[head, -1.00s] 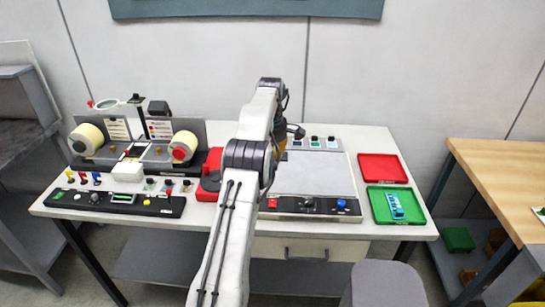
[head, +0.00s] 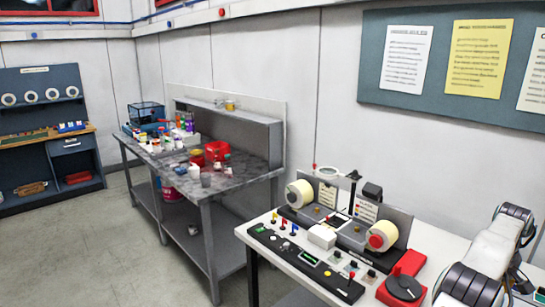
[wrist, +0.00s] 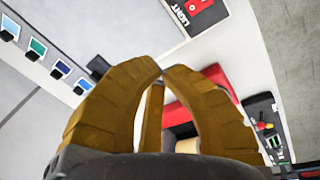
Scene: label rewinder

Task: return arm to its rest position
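My gripper (wrist: 162,72) shows in the wrist view. Its brown-yellow fingers arch inward and their tips come together, with nothing visible held between them. In the head view my white arm with black joint bands (head: 488,260) is at the lower right edge, over the white worktable; the gripper itself is not visible there. The label rewinder (head: 345,215) with two cream rolls stands on the table left of my arm. In the wrist view, a red part (wrist: 215,78) lies beyond the fingers.
A control panel (head: 305,262) with colored levers lies along the table's front. A red device (head: 403,287) is close beside my arm. A grey bench (head: 240,175) with bottles and red containers stands further left. Open floor (head: 100,240) lies at the left.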

